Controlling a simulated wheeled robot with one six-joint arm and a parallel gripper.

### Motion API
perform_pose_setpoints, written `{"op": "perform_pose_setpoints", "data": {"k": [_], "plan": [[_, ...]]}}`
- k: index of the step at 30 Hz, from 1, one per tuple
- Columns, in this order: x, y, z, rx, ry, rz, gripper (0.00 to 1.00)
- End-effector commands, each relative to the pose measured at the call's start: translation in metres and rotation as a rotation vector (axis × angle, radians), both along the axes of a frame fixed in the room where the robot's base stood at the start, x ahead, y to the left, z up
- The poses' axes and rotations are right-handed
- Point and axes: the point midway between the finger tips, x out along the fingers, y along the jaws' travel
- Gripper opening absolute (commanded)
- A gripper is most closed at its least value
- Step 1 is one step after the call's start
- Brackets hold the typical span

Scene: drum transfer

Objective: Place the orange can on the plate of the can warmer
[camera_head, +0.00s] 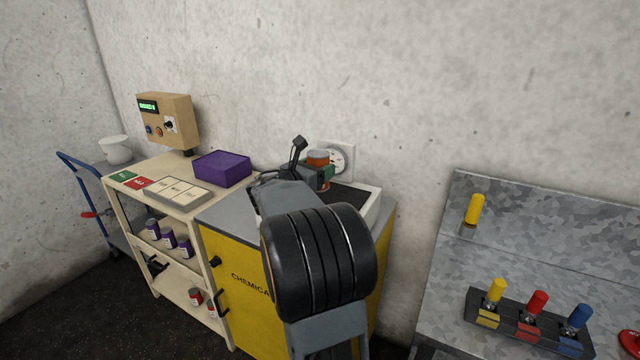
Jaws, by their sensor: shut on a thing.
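The orange can (319,157), with a grey top and an orange-brown band, is above the yellow cabinet near the wall. A white-rimmed unit with a dark top (372,208) stands on the cabinet, partly behind my arm. It may be the can warmer; its plate cannot be made out clearly. I cannot tell whether the can touches anything below it.
A white panel with a round dial (342,158) is behind the can. A beige shelf (146,202) at the left bears a purple box (221,168) and a labelled tray (180,193). A metal bench (560,240) with coloured-handled switches is at the right. A beige control box (167,121) hangs on the wall.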

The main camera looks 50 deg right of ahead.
Motion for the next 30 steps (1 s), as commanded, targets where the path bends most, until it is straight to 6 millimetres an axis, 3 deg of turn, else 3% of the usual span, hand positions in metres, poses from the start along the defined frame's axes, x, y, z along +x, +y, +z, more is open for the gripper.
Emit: {"op": "perform_pose_setpoints", "data": {"k": [13, 19, 30], "plan": [[0.012, -0.023, -0.032, 0.000, 0.001, -0.001, 0.27], [0.011, -0.021, -0.054, -0.001, -0.001, 0.000, 0.27], [0.011, -0.021, -0.058, -0.003, -0.002, 0.001, 0.27]]}}
